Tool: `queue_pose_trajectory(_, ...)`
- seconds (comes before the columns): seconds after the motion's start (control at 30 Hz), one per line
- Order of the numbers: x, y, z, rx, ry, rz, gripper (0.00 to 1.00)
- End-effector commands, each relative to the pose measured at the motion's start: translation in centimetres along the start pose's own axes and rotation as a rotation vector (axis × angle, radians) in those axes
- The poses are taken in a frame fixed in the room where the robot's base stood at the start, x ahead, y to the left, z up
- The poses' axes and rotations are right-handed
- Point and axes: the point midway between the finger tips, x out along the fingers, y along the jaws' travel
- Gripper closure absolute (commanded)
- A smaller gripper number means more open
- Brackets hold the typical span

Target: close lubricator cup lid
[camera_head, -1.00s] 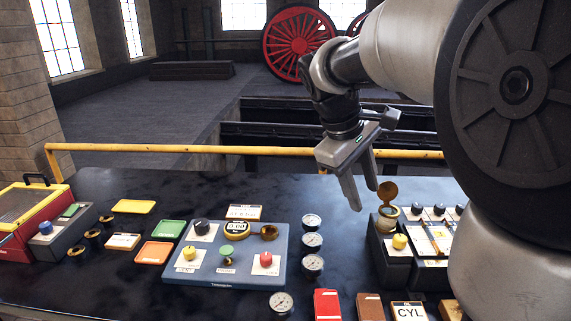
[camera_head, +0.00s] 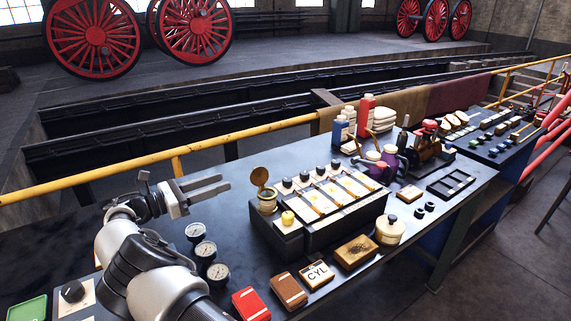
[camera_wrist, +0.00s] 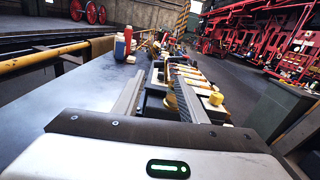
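The lubricator cup (camera_head: 267,201) is a small brass-rimmed cup with a pale inside, at the left end of a dark block on the bench. Its round brass lid (camera_head: 260,176) stands up, open, at the cup's back edge. My gripper (camera_head: 226,183) is open and empty, to the left of the lid and apart from it, with its fingers pointing right toward it. In the wrist view the two fingers (camera_wrist: 160,76) are spread. A brownish round shape shows by the right finger there; I cannot tell whether it is the lid.
A yellow knob (camera_head: 288,218) sits just in front of the cup, and several black knobs line the block to its right. Several gauges (camera_head: 205,250) stand left of the block. A yellow rail (camera_head: 130,168) runs behind the bench. Small boxes (camera_head: 317,274) lie in front.

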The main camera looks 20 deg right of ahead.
Motion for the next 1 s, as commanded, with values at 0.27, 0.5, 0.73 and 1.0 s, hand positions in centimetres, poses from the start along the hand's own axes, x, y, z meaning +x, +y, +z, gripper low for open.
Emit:
queue_pose_trajectory(0.27, 2.9, 0.0, 0.1, -0.006, -0.009, 0.002, 0.62)
queue_pose_trajectory(0.5, 8.3, 0.0, 0.0, -0.006, -0.007, 0.001, 0.62)
queue_pose_trajectory(0.73, 13.1, 0.1, 0.0, -0.005, -0.007, 0.002, 0.62)
queue_pose_trajectory(1.0, 16.6, 0.1, 0.0, -0.004, -0.007, 0.004, 0.62)
